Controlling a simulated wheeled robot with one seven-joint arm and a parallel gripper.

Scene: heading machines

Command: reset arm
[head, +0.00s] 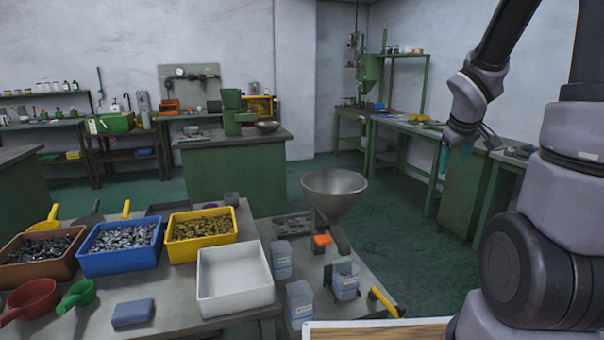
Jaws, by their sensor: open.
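My arm rises at the right of the head view and bends over at the top. My gripper (455,158) hangs from its end, pointing down, with teal fingertips. It is open and nothing shows between the fingers. It is in the air, in front of the green benches at the right, and apart from the near table's objects.
The near table (215,321) holds a brown bin (40,268), a blue bin (121,259), a yellow bin (202,252), an empty white bin (236,300) and a metal funnel (334,188). A green cabinet (235,177) stands behind. Green floor (400,235) lies clear at right.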

